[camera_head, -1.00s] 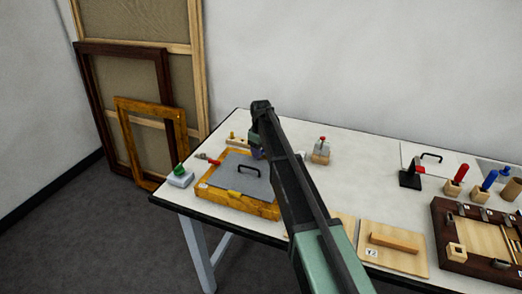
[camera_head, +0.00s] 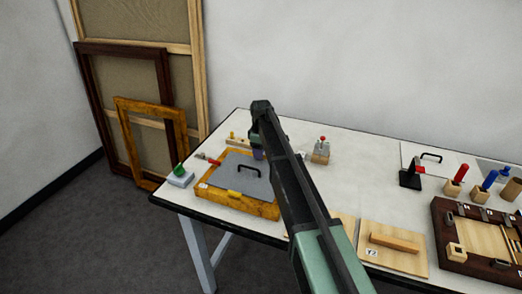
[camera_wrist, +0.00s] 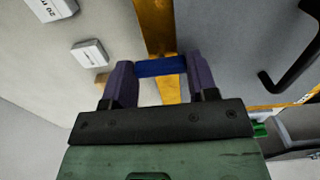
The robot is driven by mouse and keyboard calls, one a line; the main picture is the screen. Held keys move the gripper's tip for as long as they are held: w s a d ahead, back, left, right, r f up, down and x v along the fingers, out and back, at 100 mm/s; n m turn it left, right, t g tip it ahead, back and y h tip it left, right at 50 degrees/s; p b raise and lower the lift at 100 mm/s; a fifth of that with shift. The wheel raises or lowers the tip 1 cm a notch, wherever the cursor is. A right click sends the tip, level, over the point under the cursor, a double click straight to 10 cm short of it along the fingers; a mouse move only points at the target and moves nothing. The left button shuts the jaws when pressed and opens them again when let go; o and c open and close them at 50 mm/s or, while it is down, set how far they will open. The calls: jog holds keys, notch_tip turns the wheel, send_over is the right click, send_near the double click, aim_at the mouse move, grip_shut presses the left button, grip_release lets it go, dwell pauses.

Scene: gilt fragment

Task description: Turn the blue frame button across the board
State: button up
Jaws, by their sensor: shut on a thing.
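The gilt frame (camera_head: 258,208) lies on the table with a grey board (camera_head: 232,174) inside it. The board has a black handle (camera_head: 247,170). In the wrist view the blue frame button (camera_wrist: 160,67) sits at the golden frame strip (camera_wrist: 152,25), with the grey board (camera_wrist: 225,40) to the right. My gripper (camera_wrist: 161,72) is shut on the blue button, one purple finger at each end. The fingers hide the button's ends, so I cannot tell how far it reaches over the board. In the head view my arm hides most of the gripper and the button.
A grey block with a green top (camera_head: 180,175) stands left of the frame. A block with a red-topped tool (camera_head: 320,152) stands behind my arm. A wooden panel with a bar (camera_head: 394,246) and a dark tray (camera_head: 450,265) lie right. Small white boxes (camera_wrist: 90,53) lie near the gripper.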

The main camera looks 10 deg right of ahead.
jog(key=o, duration=0.9)
jog(key=shift+o, duration=0.2)
notch_tip(320, 180, up, 11)
jog(key=p, duration=1.1)
jog(key=shift+f, duration=0.15)
jog(key=s+m, duration=1.1)
jog(key=s, duration=2.6)
jog(key=shift+s+f+m, duration=0.15)
jog(key=shift+s+m, duration=0.15)
jog(key=shift+m, duration=0.1)
